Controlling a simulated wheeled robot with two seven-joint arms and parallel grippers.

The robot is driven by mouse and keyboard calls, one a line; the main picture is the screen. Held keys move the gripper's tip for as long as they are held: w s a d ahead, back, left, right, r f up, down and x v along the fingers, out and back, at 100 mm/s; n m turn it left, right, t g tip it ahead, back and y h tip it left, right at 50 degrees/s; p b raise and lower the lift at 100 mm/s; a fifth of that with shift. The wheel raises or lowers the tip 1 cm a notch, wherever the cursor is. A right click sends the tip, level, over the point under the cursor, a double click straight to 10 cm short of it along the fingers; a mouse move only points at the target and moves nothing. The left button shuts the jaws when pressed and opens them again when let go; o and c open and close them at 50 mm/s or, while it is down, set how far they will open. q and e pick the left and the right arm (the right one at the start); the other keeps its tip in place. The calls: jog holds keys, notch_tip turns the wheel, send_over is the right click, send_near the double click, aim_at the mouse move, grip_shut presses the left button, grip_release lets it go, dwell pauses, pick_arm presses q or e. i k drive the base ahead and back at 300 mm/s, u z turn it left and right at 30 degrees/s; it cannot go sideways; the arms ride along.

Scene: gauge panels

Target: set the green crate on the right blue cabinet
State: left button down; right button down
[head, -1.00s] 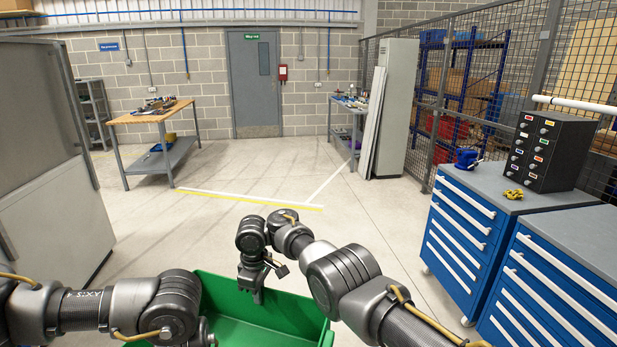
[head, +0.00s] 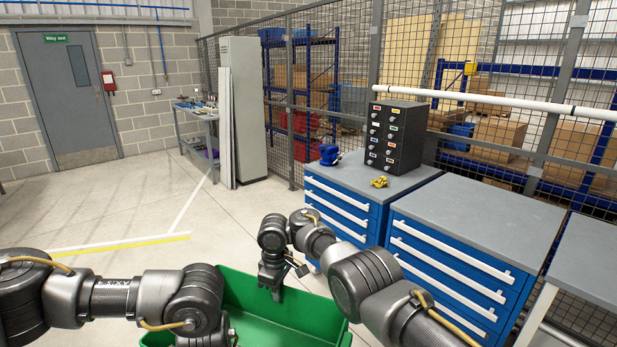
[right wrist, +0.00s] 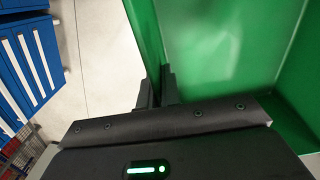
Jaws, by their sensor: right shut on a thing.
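The green crate (head: 262,303) is at the bottom of the head view, in front of me, its lower part cut off by the frame. My right gripper (head: 271,287) is shut on the crate's wall; in the right wrist view its fingers (right wrist: 158,88) straddle the green wall (right wrist: 147,35). My left arm reaches the crate's left side, but its gripper is out of the frame. The right blue cabinet (head: 450,262) stands ahead to the right, beyond my right arm. Its grey top (head: 480,213) looks bare.
The left blue cabinet (head: 338,212) carries a black drawer unit (head: 393,138), a blue vise-like tool (head: 329,155) and a small yellow item (head: 380,182). A grey-topped table (head: 590,262) stands at far right. Mesh fencing runs behind. Floor at left is clear.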

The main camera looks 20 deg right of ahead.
aim_at(472, 212)
jog(key=z, duration=0.65)
jog(key=i, duration=0.5)
jog(key=z, duration=0.8)
jog(key=i, duration=0.35)
jog(key=z, duration=0.25)
